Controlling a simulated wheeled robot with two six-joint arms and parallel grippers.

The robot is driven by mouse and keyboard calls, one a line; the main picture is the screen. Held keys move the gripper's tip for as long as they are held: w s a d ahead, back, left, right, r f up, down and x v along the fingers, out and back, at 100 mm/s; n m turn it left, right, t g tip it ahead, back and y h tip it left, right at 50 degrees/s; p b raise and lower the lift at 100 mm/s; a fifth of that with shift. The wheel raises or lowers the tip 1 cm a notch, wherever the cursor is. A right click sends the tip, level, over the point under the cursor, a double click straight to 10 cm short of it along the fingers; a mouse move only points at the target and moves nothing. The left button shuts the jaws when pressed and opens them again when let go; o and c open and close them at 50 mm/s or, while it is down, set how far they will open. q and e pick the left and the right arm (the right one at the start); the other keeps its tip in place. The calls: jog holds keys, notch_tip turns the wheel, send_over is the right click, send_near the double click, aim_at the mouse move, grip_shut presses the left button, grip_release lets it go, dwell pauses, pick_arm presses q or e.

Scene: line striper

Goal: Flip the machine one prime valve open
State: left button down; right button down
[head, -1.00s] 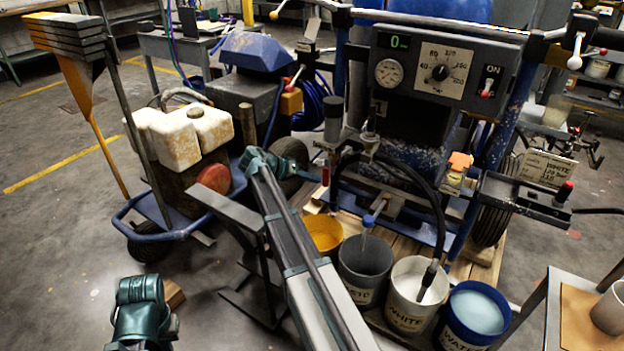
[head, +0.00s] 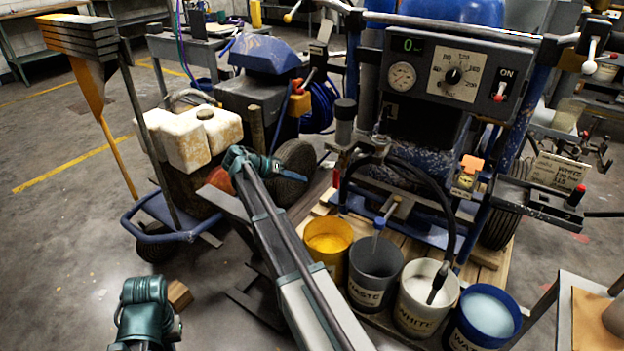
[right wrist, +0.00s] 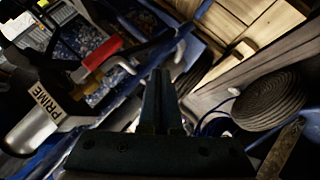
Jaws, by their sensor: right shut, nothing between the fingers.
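The red-handled prime valve (right wrist: 102,53) shows in the right wrist view, beside a grey cylinder lettered PRIME (right wrist: 38,112). In the head view its small red handle (head: 336,178) appears at the left side of the machine, below a grey upright cylinder. The valve's exact setting is hard to tell. My right gripper (right wrist: 162,78) is shut and empty, its fingers to the right of the red handle and apart from it in the picture. In the head view my right gripper (head: 297,176) is small, left of the machine by a black wheel. My left gripper is out of view.
Yellow (head: 328,232), grey waste (head: 375,268), white (head: 428,300) and blue water (head: 484,318) buckets stand in front of the machine. A hose dips into the white one. A cart with white jugs (head: 188,135) stands left. A table is at the right edge.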

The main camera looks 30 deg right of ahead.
jog(key=a, duration=0.1)
jog(key=w+a, duration=0.1)
jog(key=a, duration=0.1)
jog(key=w+a, duration=0.1)
jog(key=shift+a, duration=0.3)
dwell(0.3)
